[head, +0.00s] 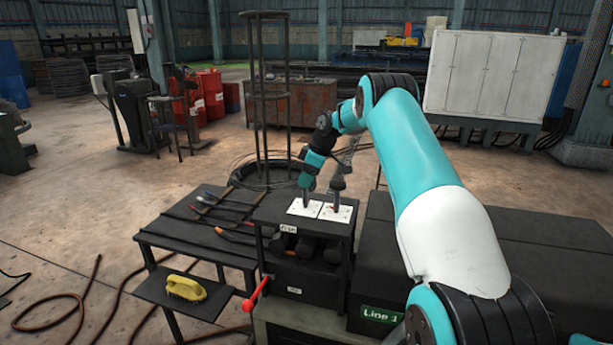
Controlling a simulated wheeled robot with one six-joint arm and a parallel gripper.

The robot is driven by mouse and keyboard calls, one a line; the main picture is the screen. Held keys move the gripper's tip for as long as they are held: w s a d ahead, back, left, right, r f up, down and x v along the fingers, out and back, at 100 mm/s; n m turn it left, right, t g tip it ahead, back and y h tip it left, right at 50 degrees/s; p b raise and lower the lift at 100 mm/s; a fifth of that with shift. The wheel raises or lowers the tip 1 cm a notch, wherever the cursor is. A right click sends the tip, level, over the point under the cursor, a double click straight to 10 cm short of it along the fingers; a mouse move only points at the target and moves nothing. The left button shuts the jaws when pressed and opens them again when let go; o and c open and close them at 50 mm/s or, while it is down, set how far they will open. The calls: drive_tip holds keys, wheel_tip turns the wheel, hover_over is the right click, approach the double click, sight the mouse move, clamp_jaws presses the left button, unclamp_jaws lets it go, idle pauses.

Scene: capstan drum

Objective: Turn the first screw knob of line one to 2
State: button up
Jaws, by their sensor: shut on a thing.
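Two white dial plates lie side by side on top of a black machine box, the left plate (299,209) and the right plate (343,216). A dark upright screw knob (338,186) stands on the right plate. My gripper (305,198) points down over the left plate and is shut on the screw knob there. That knob is mostly hidden by my gripper, and its pointer cannot be made out. The numbers on the plates are too small to read. A green "Line 1" sign (381,316) is on the machine's front at lower right.
A red-handled lever (257,294) sticks out from the box's front left. A black table (175,238) with several hand tools stands to the left, above a shelf with a yellow brush (186,288). A tall black wire frame (264,100) rises behind.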

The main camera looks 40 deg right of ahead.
drive_tip(key=shift+f+n, duration=0.1)
drive_tip(key=shift+n, duration=0.5)
drive_tip(key=shift+g+y, duration=0.3)
drive_tip(key=o, duration=0.9)
drive_tip(key=shift+s+d+r, duration=0.1)
drive_tip(key=shift+d+r, duration=0.05)
drive_tip(key=shift+r, duration=0.2)
drive_tip(key=shift+p+v, duration=3.65)
drive_tip(key=shift+v, duration=4.75)
